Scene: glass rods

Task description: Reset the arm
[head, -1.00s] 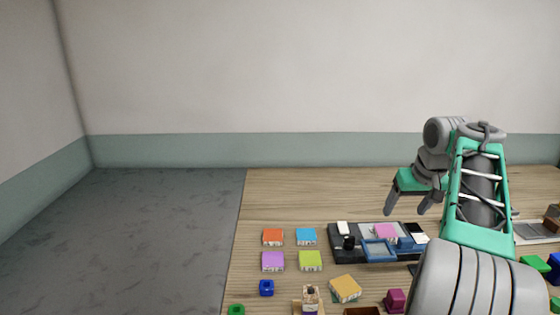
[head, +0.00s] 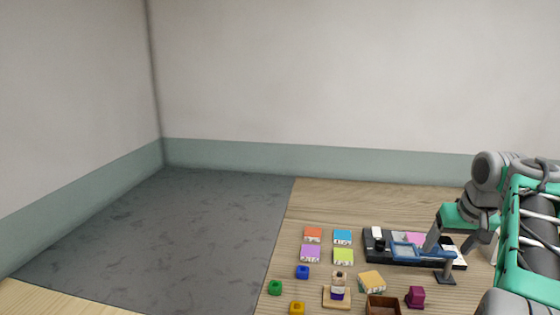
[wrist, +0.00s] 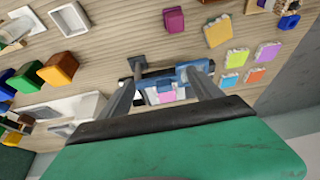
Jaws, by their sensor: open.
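My gripper (head: 440,244) is at the right in the head view, above the right part of a black tray (head: 378,254) on the wooden table. Its two fingers are spread apart with nothing held between them. In the wrist view the open gripper (wrist: 168,84) points at the tray. A blue frame (head: 404,250) and a pink piece (head: 414,238) lie on the tray. My fingers partly hide the tray's right side.
Left of the tray lie orange (head: 312,235), blue (head: 342,237), purple (head: 310,254) and green (head: 343,256) blocks. A yellow block (head: 371,281), a magenta block (head: 415,297) and a brown box (head: 382,307) are nearer. Grey floor (head: 180,230) at left is clear.

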